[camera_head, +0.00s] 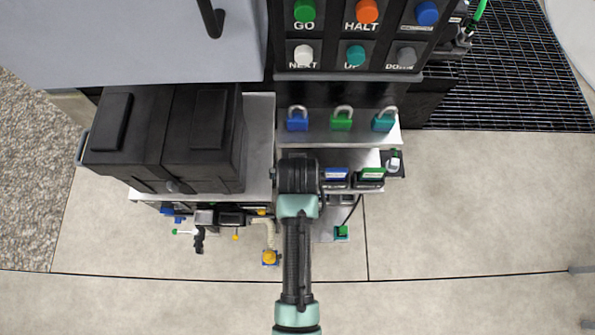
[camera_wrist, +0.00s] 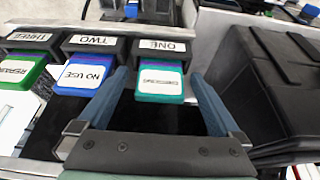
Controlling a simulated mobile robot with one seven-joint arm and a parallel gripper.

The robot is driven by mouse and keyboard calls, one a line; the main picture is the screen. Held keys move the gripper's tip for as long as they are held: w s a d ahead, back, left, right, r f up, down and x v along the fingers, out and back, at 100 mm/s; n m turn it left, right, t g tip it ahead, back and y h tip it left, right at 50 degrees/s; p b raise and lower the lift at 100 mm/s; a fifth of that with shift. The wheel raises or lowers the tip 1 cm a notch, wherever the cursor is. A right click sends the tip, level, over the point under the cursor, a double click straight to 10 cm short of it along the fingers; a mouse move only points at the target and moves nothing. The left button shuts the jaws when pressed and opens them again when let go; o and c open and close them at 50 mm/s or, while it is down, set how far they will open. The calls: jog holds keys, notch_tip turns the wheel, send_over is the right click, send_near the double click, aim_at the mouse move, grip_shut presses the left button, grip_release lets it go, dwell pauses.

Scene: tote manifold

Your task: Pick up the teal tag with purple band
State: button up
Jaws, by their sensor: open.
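The teal tag with purple band (camera_wrist: 160,86) sits in the holder marked ONE (camera_wrist: 162,48) in the wrist view. It has a white label, and its purple band shows just below the holder's front. My gripper (camera_wrist: 159,76) is open, with one blue-grey finger on each side of the tag. The fingers appear apart from it, though the depth gap is hard to judge. In the head view my arm hides this tag and my fingers.
A blue tag (camera_wrist: 82,78) sits in holder TWO and a green tag (camera_wrist: 20,74) in holder THREE, both to the left. A black case (camera_wrist: 275,90) stands close on the right. Padlocks (camera_head: 341,119) stand on a shelf behind the tags.

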jog(key=c, duration=1.4)
jog(key=shift+r, duration=0.2)
